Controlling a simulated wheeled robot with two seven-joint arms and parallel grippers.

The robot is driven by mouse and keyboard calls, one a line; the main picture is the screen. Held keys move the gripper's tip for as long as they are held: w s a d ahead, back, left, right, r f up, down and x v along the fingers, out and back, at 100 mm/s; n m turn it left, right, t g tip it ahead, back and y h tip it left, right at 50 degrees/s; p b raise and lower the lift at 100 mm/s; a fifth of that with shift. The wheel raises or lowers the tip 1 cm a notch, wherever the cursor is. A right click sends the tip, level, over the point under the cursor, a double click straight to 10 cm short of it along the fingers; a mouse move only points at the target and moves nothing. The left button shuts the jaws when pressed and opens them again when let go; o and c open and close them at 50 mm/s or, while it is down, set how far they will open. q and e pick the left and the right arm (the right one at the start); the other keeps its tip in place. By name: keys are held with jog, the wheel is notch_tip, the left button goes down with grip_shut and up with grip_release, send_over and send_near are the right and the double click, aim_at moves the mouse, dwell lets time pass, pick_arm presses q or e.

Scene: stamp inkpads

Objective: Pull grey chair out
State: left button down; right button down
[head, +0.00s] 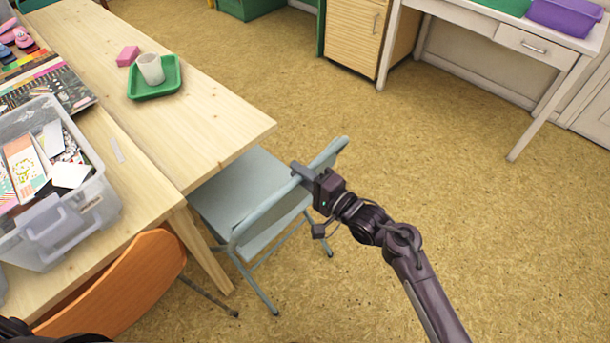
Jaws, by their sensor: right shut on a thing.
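The grey chair (237,188) stands at the right end of the wooden table, with part of its seat under the tabletop. Its backrest (268,215) faces right, away from the table. My right gripper (303,172) is at the top edge of the backrest and is shut on it. The fingertips are partly hidden against the backrest. My right arm comes in from the lower right. My left gripper is not in view.
The wooden table (215,125) holds a green tray (172,84) with a white cup, and a clear bin (75,225) of cards. An orange chair (120,290) stands close at lower left. Open floor (440,200) lies to the right, up to a white desk (480,22).

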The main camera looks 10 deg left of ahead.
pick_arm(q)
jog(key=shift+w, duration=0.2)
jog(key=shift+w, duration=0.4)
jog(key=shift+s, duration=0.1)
